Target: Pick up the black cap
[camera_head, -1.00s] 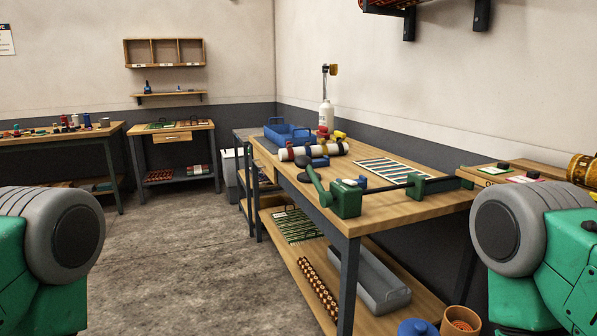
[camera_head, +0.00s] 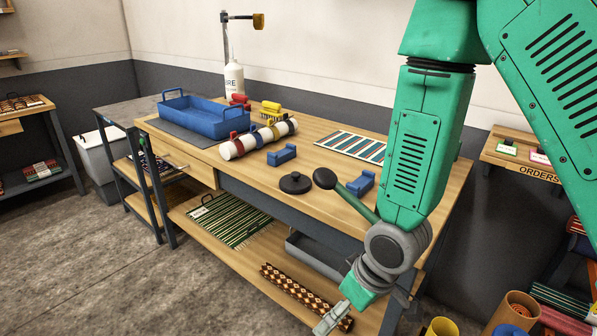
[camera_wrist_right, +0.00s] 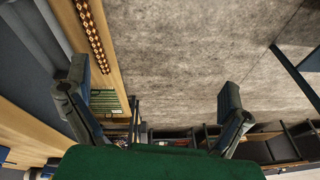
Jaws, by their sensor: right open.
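The black cap (camera_head: 296,183), a flat round disc with a small knob, lies near the front edge of the wooden workbench (camera_head: 200,150) in the head view. My right gripper (camera_head: 333,318) is open and empty, low in front of the bench, below the cap and slightly to its right. In the right wrist view, the two fingers of this gripper (camera_wrist_right: 155,80) are spread wide, with floor and the lower shelf behind them. The cap does not show there. My left gripper is not in view.
A green tool with a round black end (camera_head: 325,178) is beside the cap, partly hidden by my right arm. Blue blocks (camera_head: 282,155), a banded roller (camera_head: 258,138) and a blue tray (camera_head: 205,117) stand behind. A patterned roll (camera_head: 295,291) lies on the lower shelf (camera_head: 225,262).

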